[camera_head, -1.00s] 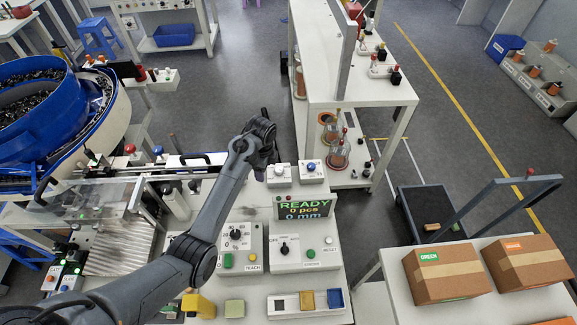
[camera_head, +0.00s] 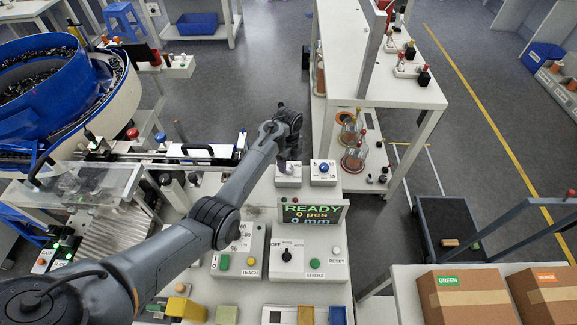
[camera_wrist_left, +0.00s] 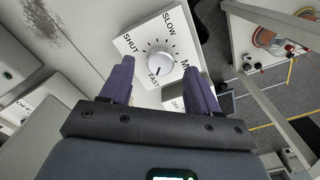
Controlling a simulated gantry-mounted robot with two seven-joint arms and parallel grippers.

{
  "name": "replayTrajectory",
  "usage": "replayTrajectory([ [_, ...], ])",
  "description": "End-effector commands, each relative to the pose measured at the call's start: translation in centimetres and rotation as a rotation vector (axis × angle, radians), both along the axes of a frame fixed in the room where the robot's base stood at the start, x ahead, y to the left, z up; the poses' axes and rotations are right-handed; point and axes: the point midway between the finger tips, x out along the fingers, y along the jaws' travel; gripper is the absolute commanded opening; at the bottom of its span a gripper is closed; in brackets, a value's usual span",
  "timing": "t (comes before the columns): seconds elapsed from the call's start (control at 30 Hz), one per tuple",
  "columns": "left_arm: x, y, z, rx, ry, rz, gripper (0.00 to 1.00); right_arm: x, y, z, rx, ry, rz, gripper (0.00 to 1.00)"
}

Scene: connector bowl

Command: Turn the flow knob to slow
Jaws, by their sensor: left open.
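The flow knob (camera_wrist_left: 159,61) is a round grey-white dial on a white plate (camera_wrist_left: 133,42) marked SHUT, SLOW, FAST and a partly hidden label starting with M. Its dark pointer mark seems to face the FAST side. In the head view its small white box (camera_head: 288,179) stands behind the READY display, partly covered by my left gripper (camera_head: 283,161). My left gripper is open in the wrist view (camera_wrist_left: 159,70), its two purple fingers either side of the dial in the picture. Contact with the knob cannot be made out. My right gripper is out of view.
A similar box with a blue knob (camera_head: 323,172) stands close on the right. The READY display (camera_head: 311,213) and a switch panel (camera_head: 309,262) are in front. A bowl feeder (camera_head: 70,95) is at left, a white shelf stand (camera_head: 425,95) at right.

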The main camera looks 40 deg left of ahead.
Motion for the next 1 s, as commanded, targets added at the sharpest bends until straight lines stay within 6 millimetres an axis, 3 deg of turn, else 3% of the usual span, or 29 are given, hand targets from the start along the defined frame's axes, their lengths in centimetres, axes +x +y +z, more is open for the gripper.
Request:
replayTrajectory([
  [0.2, 0.0, 0.0, -2.1, 0.0, -0.001, 0.001, 0.61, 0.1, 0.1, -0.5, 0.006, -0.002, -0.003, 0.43],
  [0.6, 0.0, 0.0, -2.5, 0.0, -0.001, 0.001, 0.61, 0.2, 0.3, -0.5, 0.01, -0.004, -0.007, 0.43],
  [0.9, 0.0, 0.0, -2.5, 0.0, -0.001, 0.001, 0.15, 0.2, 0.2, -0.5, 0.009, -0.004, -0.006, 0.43],
  [1.0, 0.0, 0.0, -2.5, 0.0, -0.001, 0.001, 0.05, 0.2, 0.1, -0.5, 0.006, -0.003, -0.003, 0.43],
])
